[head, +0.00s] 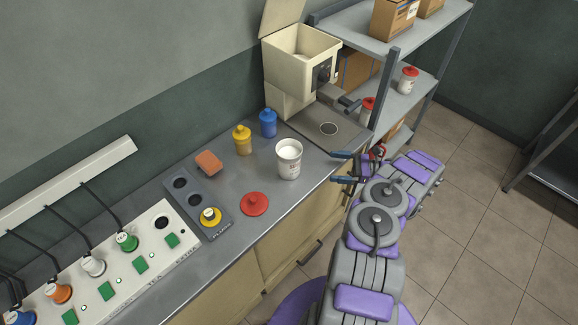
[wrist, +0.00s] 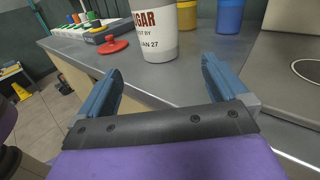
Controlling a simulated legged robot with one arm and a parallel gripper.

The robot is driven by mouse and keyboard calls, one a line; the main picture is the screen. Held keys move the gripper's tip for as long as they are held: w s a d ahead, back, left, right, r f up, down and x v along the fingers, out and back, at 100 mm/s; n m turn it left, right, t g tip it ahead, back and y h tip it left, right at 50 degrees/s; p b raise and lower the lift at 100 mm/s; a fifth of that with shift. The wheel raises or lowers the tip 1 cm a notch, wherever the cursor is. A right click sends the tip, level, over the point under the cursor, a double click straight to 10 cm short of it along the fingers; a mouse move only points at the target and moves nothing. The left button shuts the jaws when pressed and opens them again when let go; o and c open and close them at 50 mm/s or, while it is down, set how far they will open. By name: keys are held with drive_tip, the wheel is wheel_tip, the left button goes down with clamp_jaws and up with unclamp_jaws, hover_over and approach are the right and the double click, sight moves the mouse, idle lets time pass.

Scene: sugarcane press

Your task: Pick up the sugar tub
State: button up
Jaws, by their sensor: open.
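The sugar tub (head: 288,160) is a white, open-topped tub with white contents, upright on the grey counter. In the wrist view the tub (wrist: 153,32) shows "SUGAR" lettering, ahead of and between my fingers, with its top out of frame. A red lid (head: 255,204) lies on the counter beside it; it also shows in the wrist view (wrist: 113,45). My gripper (head: 343,167) is open and empty, to the right of the tub at the counter's front edge. Its blue fingers (wrist: 162,88) are apart and do not touch the tub.
A yellow bottle (head: 242,140) and a blue bottle (head: 268,124) stand behind the tub. The cream press (head: 300,58) stands at the back right. A dark holder (head: 198,200) and a switch panel (head: 108,268) are to the left. Metal shelves (head: 400,100) rise beyond the counter.

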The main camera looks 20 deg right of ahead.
sight(289, 164)
drive_tip(key=shift+a+f, duration=0.2)
drive_tip(key=shift+a, duration=0.15)
drive_tip(key=b+x, duration=0.2)
drive_tip(key=x, duration=1.4)
drive_tip(key=shift+w+a+r+b, duration=0.15)
drive_tip(key=shift+w+a+b, duration=0.15)
drive_tip(key=shift+w, duration=0.05)
drive_tip(key=shift+c, duration=0.5)
drive_tip(key=c, duration=1)
